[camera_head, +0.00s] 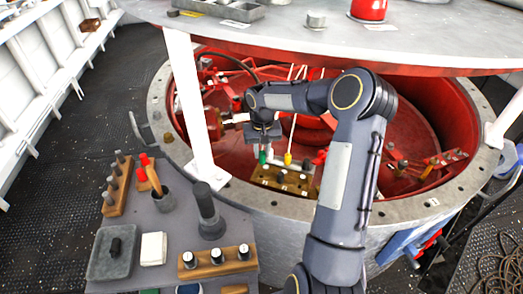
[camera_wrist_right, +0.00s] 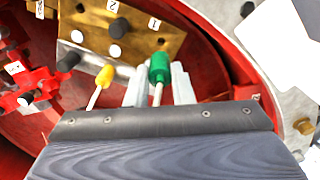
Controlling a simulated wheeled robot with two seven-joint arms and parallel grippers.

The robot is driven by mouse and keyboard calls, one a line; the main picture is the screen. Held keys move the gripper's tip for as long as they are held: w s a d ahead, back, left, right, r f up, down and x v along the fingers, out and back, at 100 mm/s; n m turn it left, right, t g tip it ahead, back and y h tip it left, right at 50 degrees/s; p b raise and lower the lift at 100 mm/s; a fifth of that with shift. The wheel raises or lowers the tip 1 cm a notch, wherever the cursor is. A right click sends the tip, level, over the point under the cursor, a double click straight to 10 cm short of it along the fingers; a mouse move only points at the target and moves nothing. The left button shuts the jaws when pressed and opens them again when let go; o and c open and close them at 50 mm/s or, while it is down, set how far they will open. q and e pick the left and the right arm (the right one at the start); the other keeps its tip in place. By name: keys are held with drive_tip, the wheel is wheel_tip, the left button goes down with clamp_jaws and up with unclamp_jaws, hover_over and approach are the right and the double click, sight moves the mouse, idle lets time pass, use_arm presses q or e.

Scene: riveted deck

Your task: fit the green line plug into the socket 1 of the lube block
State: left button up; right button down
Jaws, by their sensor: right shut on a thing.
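My right gripper (camera_head: 263,140) is shut on the green line plug (camera_head: 263,157) above the left end of the brass lube block (camera_head: 268,177). In the right wrist view the green plug (camera_wrist_right: 160,68) sits between the two pale fingers of the gripper (camera_wrist_right: 160,88), its thin line running back towards the wrist. I cannot tell whether the plug touches the block. My left gripper is out of view.
A yellow plug (camera_wrist_right: 105,75) on its line stands beside the green one. Red fittings (camera_wrist_right: 35,85) are to the left. The red drum (camera_head: 440,110) surrounds the block, under a grey tabletop (camera_head: 440,40). A bench (camera_head: 165,225) with tools is at front left.

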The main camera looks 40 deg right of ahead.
sight(262, 165)
drive_tip(key=shift+w+f, duration=0.1)
drive_tip(key=shift+w, duration=0.1)
drive_tip(key=shift+f, duration=0.2)
drive_tip(key=shift+s+f+b, duration=0.1)
drive_tip(key=shift+f+b, duration=1.55)
drive_tip(key=shift+f, duration=0.65)
drive_tip(key=shift+f+b, duration=1.1)
drive_tip(key=shift+f, duration=0.25)
drive_tip(key=c, duration=1.2)
unclamp_jaws()
drive_tip(key=shift+o, duration=0.2)
drive_tip(key=shift+r, duration=0.15)
wheel_tip(262, 165, up, 7)
drive_tip(key=shift+f, duration=0.1)
drive_tip(key=shift+r, duration=0.45)
